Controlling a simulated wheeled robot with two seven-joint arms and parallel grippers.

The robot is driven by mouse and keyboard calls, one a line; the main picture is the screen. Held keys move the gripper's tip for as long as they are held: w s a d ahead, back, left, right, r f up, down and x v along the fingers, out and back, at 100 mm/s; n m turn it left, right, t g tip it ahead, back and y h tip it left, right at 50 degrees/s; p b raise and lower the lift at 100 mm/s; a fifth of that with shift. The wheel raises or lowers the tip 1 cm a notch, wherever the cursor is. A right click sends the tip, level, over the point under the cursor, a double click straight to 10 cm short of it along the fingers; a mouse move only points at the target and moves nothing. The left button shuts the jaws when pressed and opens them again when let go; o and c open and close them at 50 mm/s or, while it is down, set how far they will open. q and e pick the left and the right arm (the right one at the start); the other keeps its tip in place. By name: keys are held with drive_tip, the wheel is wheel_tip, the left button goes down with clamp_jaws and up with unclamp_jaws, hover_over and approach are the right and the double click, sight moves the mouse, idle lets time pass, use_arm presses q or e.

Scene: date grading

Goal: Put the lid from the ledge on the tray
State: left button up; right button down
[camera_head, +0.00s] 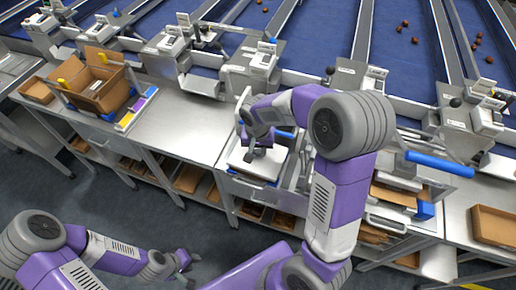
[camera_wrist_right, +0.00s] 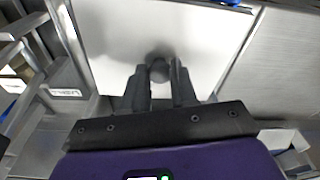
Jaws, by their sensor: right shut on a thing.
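The lid is a pale square plate with a dark round knob; it shows in the head view (camera_head: 268,167) and fills the middle of the right wrist view (camera_wrist_right: 115,45). My right gripper (camera_head: 255,150) is over the lid, its two fingers (camera_wrist_right: 160,78) shut on the knob from either side. I cannot tell whether the lid rests on something or hangs just above the steel bench; a tray under it is hidden or not clear. My left gripper (camera_head: 188,263) is low over the dark floor, away from the bench, and its jaws are too small to read.
A cardboard box (camera_head: 98,88) with yellow and white things stands at the bench's left. A blue-handled frame (camera_head: 440,163) stands right of my right arm. An empty brown carton (camera_head: 494,225) lies at far right. Bare steel bench (camera_head: 187,122) lies left of the lid.

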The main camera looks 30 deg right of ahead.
drive_tip(key=shift+f+b, duration=0.35)
drive_tip(key=shift+f, duration=0.15)
drive_tip(key=shift+c, duration=2.1)
unclamp_jaws()
drive_tip(key=shift+r, duration=0.2)
drive_tip(key=shift+r+p, duration=2.8)
drive_tip(key=shift+r, duration=0.6)
